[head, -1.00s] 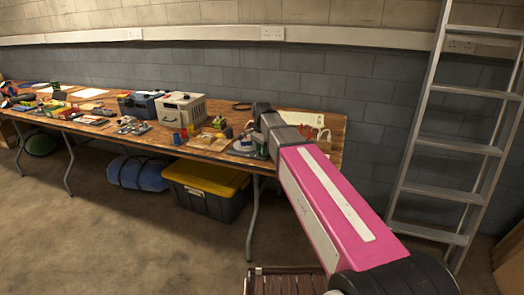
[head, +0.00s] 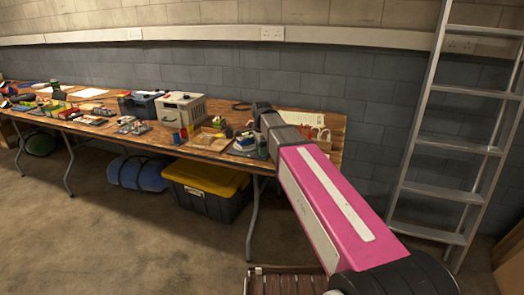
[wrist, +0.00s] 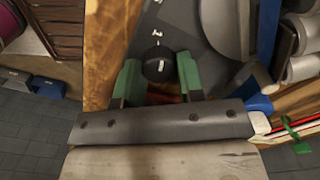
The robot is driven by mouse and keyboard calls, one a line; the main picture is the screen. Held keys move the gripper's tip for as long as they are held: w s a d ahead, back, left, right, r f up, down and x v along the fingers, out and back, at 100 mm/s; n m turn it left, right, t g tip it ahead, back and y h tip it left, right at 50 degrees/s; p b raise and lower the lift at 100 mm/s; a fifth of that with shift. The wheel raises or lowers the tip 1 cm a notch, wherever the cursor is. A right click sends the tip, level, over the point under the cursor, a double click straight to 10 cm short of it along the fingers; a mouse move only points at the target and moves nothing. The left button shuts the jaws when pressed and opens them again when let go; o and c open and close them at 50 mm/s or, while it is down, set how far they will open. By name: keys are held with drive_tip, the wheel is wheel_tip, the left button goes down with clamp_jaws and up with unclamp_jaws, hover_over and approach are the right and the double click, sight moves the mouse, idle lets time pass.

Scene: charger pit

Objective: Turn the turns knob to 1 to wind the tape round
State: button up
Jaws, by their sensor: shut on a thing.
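A black round knob (wrist: 159,66) sits on a dark grey panel (wrist: 178,16) in the wrist view. Small white marks, apparently numerals, are printed on the panel above the knob; they are too small to read surely. My gripper (wrist: 158,72) has its two green fingers on either side of the knob, shut on it. A white line shows on the knob's top. A large grey rounded part (wrist: 228,28) and a blue strip stand right of the knob. In the head view my pink arm reaches to the bench's right end and hides the knob.
The wooden bench (head: 215,156) carries several small items and a beige box (head: 181,108) left of my arm. A yellow-lidded crate (head: 208,178) and a blue roll (head: 138,174) lie underneath. A ladder (head: 458,143) leans at the right. Open floor lies in front.

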drive_tip(key=o, duration=0.9)
drive_tip(key=shift+r, duration=0.15)
wheel_tip(320, 180, up, 11)
drive_tip(key=shift+f, duration=0.2)
drive_tip(key=shift+s, duration=0.1)
